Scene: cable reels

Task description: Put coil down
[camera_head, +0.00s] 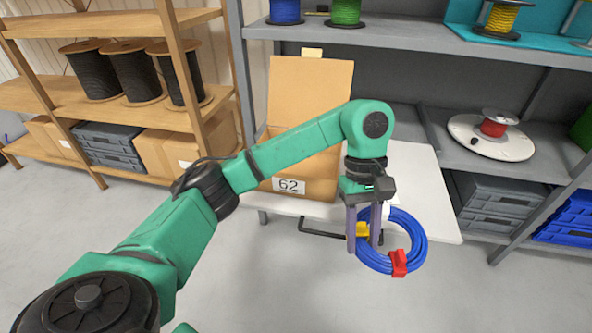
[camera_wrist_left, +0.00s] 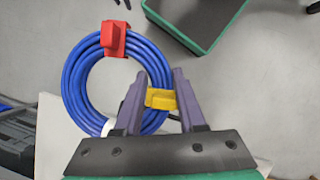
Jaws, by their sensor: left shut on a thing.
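A blue cable coil (camera_head: 418,236) with a red clip and a yellow clip hangs from my left gripper (camera_head: 364,245) in the head view. The gripper is shut on the coil at its yellow clip. The coil is in front of the white table's front edge, above the grey floor. In the left wrist view the coil (camera_wrist_left: 72,82) extends to the left of the fingers (camera_wrist_left: 158,98), which close around the yellow clip. The red clip (camera_wrist_left: 112,38) sits on its far side. My right gripper is not in view.
An open cardboard box (camera_head: 310,85) labelled 62 stands on the white table (camera_head: 428,205). The table's right part is clear. Grey shelves (camera_head: 420,38) with spools stand behind, and a white reel (camera_head: 490,140) is at right. Wooden shelves (camera_head: 120,18) with black spools stand at left.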

